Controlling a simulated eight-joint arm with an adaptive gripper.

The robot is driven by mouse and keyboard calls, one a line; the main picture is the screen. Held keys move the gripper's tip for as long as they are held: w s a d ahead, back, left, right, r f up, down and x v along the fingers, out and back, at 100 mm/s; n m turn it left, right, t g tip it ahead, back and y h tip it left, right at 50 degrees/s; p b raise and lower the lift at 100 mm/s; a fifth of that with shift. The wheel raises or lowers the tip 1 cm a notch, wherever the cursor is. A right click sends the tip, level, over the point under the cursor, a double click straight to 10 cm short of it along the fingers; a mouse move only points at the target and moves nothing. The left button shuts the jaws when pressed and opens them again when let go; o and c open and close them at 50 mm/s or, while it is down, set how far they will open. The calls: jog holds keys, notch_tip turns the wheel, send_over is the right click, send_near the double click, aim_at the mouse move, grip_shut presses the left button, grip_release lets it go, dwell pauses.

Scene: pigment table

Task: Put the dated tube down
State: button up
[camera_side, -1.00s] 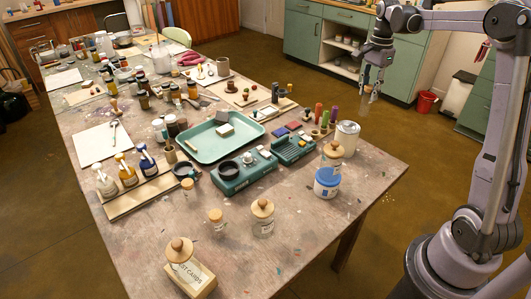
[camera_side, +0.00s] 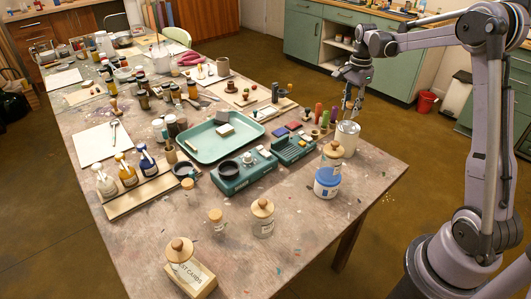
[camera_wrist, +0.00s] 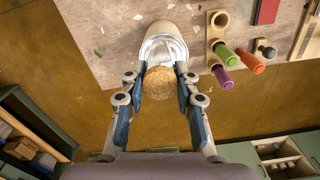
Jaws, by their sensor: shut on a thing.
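My gripper (camera_side: 351,102) is above the white can (camera_side: 346,139) near the table's right edge. In the wrist view, my gripper (camera_wrist: 160,95) is shut on a tube with a round cork top (camera_wrist: 161,90), which sits between the two blue-padded fingers. The tube's body is mostly hidden beneath the cork, and no date can be read. The can (camera_wrist: 168,30) shows just beyond the cork, with a pale silvery rim area. The tube overlaps the can in this view, so I cannot tell whether it touches it or is inside it.
Orange (camera_wrist: 252,62), purple (camera_wrist: 223,78) and green tubes stand in a wooden rack (camera_wrist: 213,35) beside the can. A blue-and-white jar (camera_side: 327,182) and a cork-topped jar (camera_side: 332,153) stand in front of the can. The table's edge is close by.

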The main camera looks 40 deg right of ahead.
jog(key=shift+f, duration=0.1)
jog(key=o, duration=1)
notch_tip(320, 180, up, 12)
jog(key=s+a+r+n+t, duration=0.15)
jog(key=a+n, duration=0.25)
jog(key=a, duration=0.4)
jog(key=s+a+f+n+t, duration=0.2)
jog(key=s+a+f+n, duration=0.1)
jog(key=s+a+n, duration=0.1)
jog(key=s+a+f+n+t, duration=0.1)
jog(key=s+a+f+n, duration=0.1)
jog(key=s+a+n, duration=0.2)
jog(key=s+a+f+n+t, duration=0.2)
jog(key=s+a+n, duration=0.3)
jog(key=a+n, duration=0.3)
jog(key=shift+a+f+t, duration=0.2)
jog(key=shift+a+f, duration=0.2)
jog(key=shift+a, duration=0.4)
jog(key=shift+a+f+t, duration=0.15)
jog(key=shift+a+f, duration=0.25)
jog(key=shift+a, duration=0.4)
